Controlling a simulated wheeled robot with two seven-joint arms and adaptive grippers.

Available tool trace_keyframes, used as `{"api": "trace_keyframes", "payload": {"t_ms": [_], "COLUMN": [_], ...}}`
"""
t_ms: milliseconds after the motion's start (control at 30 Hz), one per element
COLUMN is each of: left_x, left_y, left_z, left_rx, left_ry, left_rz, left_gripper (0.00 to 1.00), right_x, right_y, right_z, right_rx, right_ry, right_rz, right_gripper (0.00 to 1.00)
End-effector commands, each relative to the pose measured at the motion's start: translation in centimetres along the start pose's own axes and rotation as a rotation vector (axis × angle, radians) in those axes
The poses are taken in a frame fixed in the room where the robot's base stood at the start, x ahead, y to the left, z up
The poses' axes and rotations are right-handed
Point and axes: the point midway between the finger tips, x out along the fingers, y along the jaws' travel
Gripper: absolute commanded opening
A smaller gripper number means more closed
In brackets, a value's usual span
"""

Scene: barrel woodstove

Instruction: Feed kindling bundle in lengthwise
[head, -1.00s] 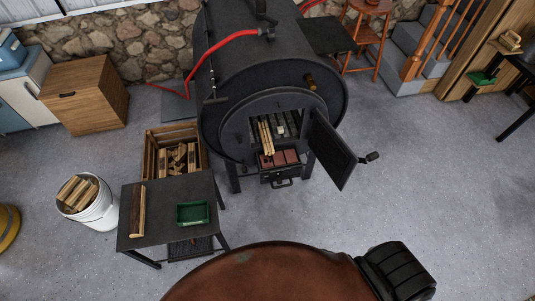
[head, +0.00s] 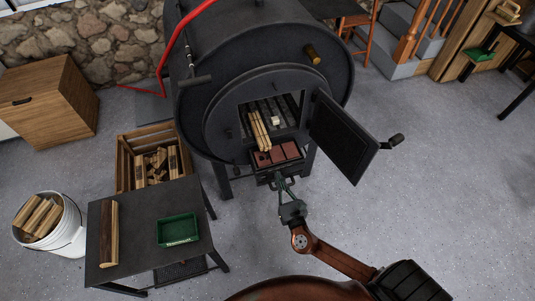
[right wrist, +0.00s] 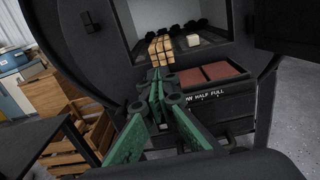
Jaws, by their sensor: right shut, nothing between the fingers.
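The kindling bundle (head: 260,131), pale sticks side by side, lies lengthwise through the open doorway of the black barrel stove (head: 226,108). Its near end is at the lower sill; its far end points inward over the dark grate (head: 288,106). The bundle also shows in the right wrist view (right wrist: 161,48). My right gripper (head: 281,181) is shut and empty, in front of the stove below the bundle's near end. Its green fingers (right wrist: 157,88) meet at the tips in the wrist view, seemingly apart from the bundle. My left gripper is not in view.
The stove door (head: 343,137) stands open to the right. Reddish bricks (head: 285,151) sit below the opening, above a drawer front (right wrist: 212,103). A small pale block (head: 275,121) lies inside. A side table (head: 140,225) with a green tray (head: 178,230) stands left.

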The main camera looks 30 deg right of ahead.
Motion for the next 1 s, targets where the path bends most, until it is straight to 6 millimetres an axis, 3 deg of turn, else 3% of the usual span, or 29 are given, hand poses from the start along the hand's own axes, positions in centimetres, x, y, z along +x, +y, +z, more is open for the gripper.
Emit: {"api": "trace_keyframes", "payload": {"t_ms": [400,600,1000], "left_x": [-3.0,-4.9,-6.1], "left_y": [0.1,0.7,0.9], "left_z": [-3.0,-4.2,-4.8], "left_rx": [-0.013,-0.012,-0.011], "left_ry": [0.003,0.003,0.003], "left_rz": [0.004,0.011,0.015], "left_gripper": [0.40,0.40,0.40], "right_x": [8.4,11.4,12.8], "right_y": [0.0,0.0,0.0], "right_z": [-0.3,-0.3,-0.1], "right_rx": [0.003,0.004,0.004], "right_ry": [0.002,0.003,0.003], "right_rz": [0.000,0.000,-0.001], "right_gripper": [0.00,0.00,0.00]}}
